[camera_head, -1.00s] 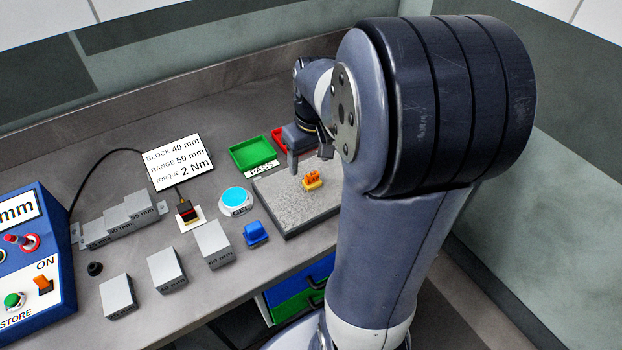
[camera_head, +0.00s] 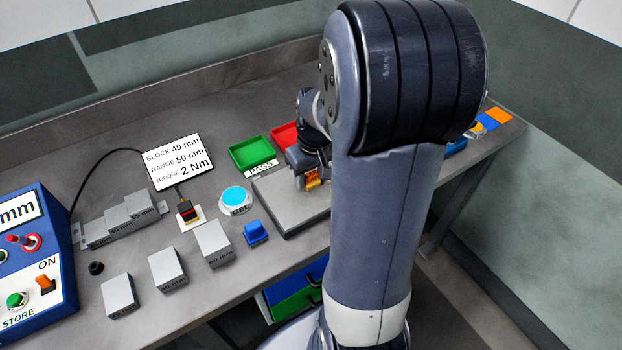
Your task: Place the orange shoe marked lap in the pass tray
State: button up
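The orange shoe (camera_head: 313,179) is at the far part of the grey plate (camera_head: 290,215), partly covered by my gripper. Any lap marking on it is too small to read. My gripper (camera_head: 309,178) is down at the shoe, with a finger just left of it. The other finger is not clear, so I cannot tell whether the gripper grips it or whether the shoe touches the plate. The green tray (camera_head: 235,158) with the PASS label (camera_head: 261,168) lies behind and left of the gripper and looks empty.
A red tray (camera_head: 284,134) stands right of the green one, partly behind my arm. A round GEL pad (camera_head: 235,198), a blue piece (camera_head: 255,232) and grey blocks (camera_head: 213,243) are left of the plate. My arm hides the bench to the right.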

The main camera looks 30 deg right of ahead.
jog(key=c, duration=0.7)
jog(key=shift+r, duration=0.1)
